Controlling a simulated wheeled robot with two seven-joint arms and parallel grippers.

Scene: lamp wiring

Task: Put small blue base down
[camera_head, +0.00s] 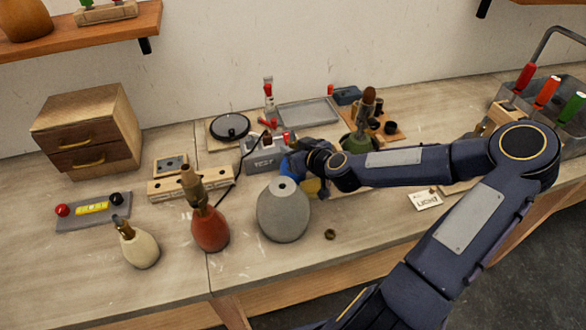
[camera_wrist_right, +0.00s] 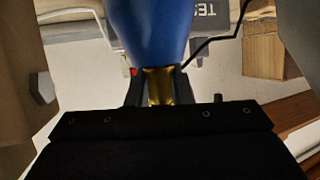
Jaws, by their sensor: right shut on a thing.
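The small blue base (camera_head: 291,167) is mostly hidden behind my right gripper and a large grey base in the head view. In the right wrist view the blue base (camera_wrist_right: 152,30) fills the top middle, with its brass neck (camera_wrist_right: 159,86) between the fingers. My right gripper (camera_head: 304,160) is shut on that neck; its fingers also show in the right wrist view (camera_wrist_right: 159,92). I cannot tell whether the blue base touches the table (camera_head: 180,265). My left gripper is not in view.
The grey base (camera_head: 283,212) stands just in front, with a small brass ring (camera_head: 330,234) beside it. A red base (camera_head: 209,230) and cream base (camera_head: 139,246) stand left. A grey tester box (camera_head: 262,160) is behind; a green base (camera_head: 357,142) stands behind my arm.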

